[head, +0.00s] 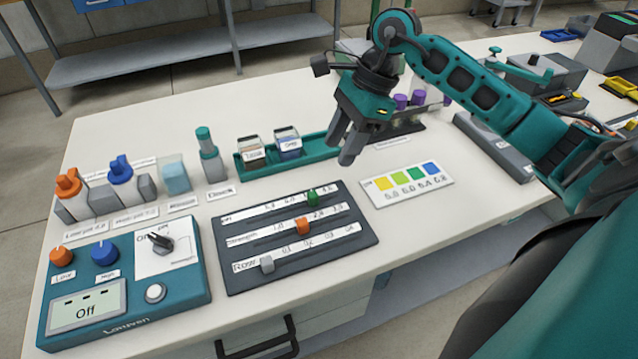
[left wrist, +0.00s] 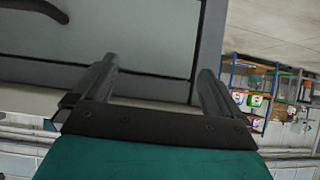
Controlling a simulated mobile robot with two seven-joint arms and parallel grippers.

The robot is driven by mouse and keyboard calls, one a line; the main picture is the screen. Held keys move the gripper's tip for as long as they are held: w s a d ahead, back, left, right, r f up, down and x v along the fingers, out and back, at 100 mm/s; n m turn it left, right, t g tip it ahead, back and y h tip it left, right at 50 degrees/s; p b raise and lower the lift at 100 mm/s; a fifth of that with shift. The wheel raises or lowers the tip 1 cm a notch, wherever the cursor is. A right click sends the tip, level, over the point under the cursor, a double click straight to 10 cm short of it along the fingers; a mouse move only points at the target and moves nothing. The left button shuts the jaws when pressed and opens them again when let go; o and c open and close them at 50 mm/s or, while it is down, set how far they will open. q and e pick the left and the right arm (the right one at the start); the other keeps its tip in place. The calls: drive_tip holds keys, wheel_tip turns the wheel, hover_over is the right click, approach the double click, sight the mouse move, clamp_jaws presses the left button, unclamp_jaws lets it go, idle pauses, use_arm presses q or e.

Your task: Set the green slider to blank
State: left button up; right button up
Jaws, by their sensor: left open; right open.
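The dark slider panel (head: 298,240) lies on the white bench and has three tracks. The green slider (head: 313,198) is on the top track, toward its right end; the scale print there is too small to read surely. An orange slider (head: 302,226) is on the middle track and a grey slider (head: 266,265) near the left of the bottom track. My right gripper (head: 343,149) is open and empty, its fingers pointing down above the bench, behind and right of the green slider and apart from it. My left gripper (left wrist: 158,70) is open and empty, seen only in the left wrist view, facing a grey drawer front.
A teal control box (head: 125,290) with knobs and a display reading "Off" stands left of the panel. A colour chart (head: 407,184) lies to the right. A teal tray (head: 318,148) with small jars and several bottles are behind. Bare bench lies between panel and chart.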

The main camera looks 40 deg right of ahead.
sight(313, 197)
drive_tip(key=x, duration=1)
drive_tip(key=shift+a+f, duration=0.2)
drive_tip(key=shift+f, duration=0.05)
clamp_jaws()
